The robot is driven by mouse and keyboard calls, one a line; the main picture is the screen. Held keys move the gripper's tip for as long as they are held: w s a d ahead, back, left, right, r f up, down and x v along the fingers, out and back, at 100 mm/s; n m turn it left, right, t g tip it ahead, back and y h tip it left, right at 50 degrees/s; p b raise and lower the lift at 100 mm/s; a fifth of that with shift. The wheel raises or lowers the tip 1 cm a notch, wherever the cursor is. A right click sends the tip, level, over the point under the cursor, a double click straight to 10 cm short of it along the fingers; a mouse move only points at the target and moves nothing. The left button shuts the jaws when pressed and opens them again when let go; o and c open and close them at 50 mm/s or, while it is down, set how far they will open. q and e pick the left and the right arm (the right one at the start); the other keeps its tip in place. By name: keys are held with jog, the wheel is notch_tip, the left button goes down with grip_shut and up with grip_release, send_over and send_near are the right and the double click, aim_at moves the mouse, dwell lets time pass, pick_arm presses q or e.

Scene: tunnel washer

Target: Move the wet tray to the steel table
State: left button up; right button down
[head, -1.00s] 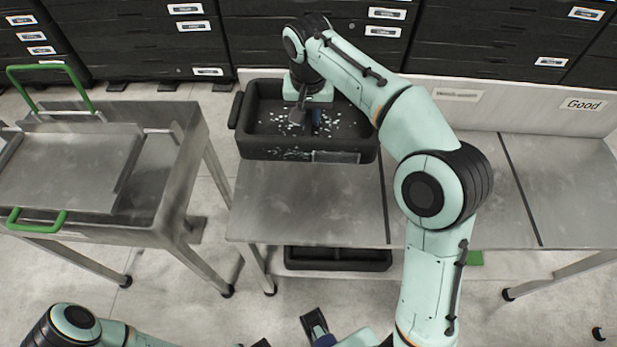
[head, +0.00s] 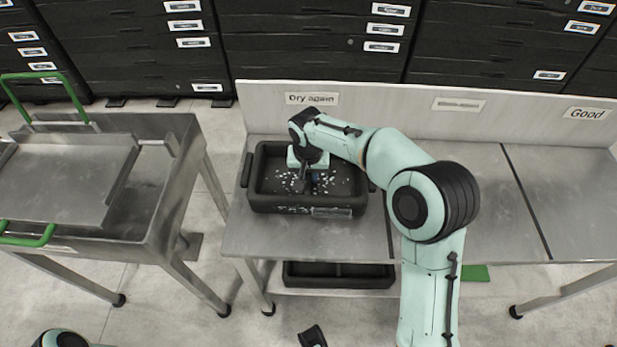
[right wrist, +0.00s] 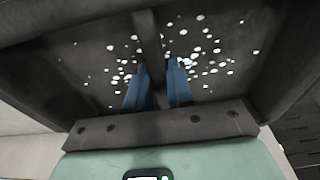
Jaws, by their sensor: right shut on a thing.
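The wet tray (head: 275,204) is black, with white droplets on its floor and a divider (right wrist: 150,45) across its middle. It is level over the left section of the steel table (head: 300,238), below the "Dry again" sign. It is very low there; I cannot tell whether its base touches the top. My right gripper (head: 305,185) is inside the tray. Its blue fingers (right wrist: 160,85) are shut on the divider in the right wrist view. A dark part, apparently of my left gripper (head: 312,336), shows at the bottom edge; its fingers cannot be made out.
A steel cart (head: 150,200) with green handles stands at the left, a floor gap between it and the table. The table's middle and right sections, marked off by dark lines, are bare. Another black tray (head: 335,275) is below the table. Black drawer cabinets (head: 310,50) stand behind.

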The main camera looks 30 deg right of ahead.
aim_at(308, 180)
jog(key=shift+f, duration=0.5)
jog(key=shift+f, duration=0.15)
jog(key=c, duration=1)
grip_release()
jog(key=shift+r, duration=0.3)
notch_tip(308, 180, up, 12)
jog(key=s+a+p, duration=0.1)
jog(key=shift+s+f+p, duration=0.2)
jog(key=shift+s+p, duration=0.05)
jog(key=shift+p, duration=0.15)
